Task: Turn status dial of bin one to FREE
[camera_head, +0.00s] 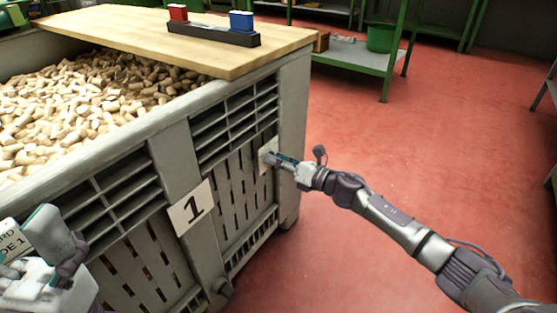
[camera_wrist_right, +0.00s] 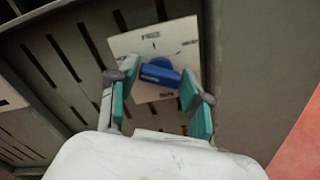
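Bin one is a large grey slatted bin (camera_head: 180,150) with a "1" plate (camera_head: 191,206) on its side. A pale dial plate (camera_head: 266,150) sits near its right corner. In the right wrist view, the plate (camera_wrist_right: 125,42) carries a blue dial knob (camera_wrist_right: 160,74). One label at its top seems to read FREE; the others are too small to read. My right gripper (camera_head: 273,157) is at the plate. Its teal fingers (camera_wrist_right: 158,88) are open on both sides of the knob, with visible gaps. My left gripper (camera_head: 30,245) is at lower left, partly cut off, beside a white lettered card (camera_head: 10,240).
Cork stoppers (camera_head: 70,105) fill the bin. A wooden board (camera_head: 130,35) lies across its far end, bearing a dark holder (camera_head: 213,35) with a red and a blue block. Green shelving (camera_head: 350,55) stands behind. The red floor (camera_head: 440,130) right of the bin is clear.

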